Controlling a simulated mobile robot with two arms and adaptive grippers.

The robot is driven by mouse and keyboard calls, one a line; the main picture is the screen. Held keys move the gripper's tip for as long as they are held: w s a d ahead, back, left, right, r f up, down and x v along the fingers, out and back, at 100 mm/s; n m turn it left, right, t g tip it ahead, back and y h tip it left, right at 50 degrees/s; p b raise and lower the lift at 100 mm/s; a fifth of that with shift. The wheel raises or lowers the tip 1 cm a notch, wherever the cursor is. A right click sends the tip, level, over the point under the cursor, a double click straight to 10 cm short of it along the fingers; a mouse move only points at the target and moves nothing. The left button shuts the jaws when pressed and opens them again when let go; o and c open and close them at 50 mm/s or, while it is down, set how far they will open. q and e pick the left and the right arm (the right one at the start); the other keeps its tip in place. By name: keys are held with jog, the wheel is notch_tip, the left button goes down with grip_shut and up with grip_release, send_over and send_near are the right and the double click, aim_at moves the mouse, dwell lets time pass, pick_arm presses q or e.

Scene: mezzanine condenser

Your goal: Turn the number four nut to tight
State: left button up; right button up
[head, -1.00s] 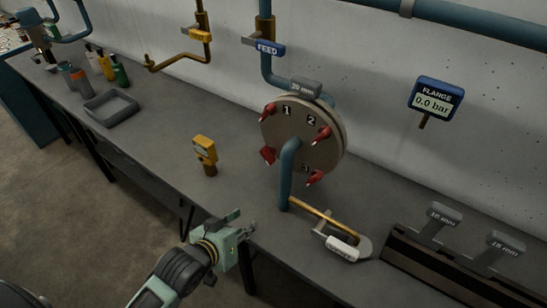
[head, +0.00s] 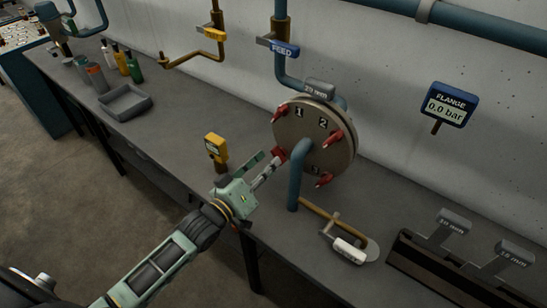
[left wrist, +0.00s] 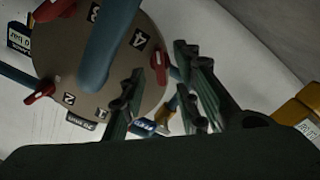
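The round flange (head: 312,128) carries red winged nuts beside printed numbers. The number four nut (head: 279,154) is on its lower left edge in the head view; the left fingertips partly cover it. In the left wrist view the same red nut (left wrist: 160,62) sits beside the printed 4. My left gripper (head: 266,163) is close in front of that nut, fingers apart. In the wrist view the open fingers (left wrist: 163,85) stand on either side of the line to the nut; contact cannot be told. The flange display (head: 447,104) reads 0.0 bar. My right gripper is not in view.
A blue pipe (head: 296,180) rises from the bench in front of the flange. A yellow gauge (head: 215,148) stands just left of my gripper. A white-tagged tool (head: 348,250) lies at right, near a dark tool rack (head: 405,248). A grey tray (head: 124,102) is far left.

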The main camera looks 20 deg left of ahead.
aim_at(278, 155)
pick_arm(q)
jog(key=x, duration=0.3)
jog(key=shift+c, duration=0.5)
grip_shut()
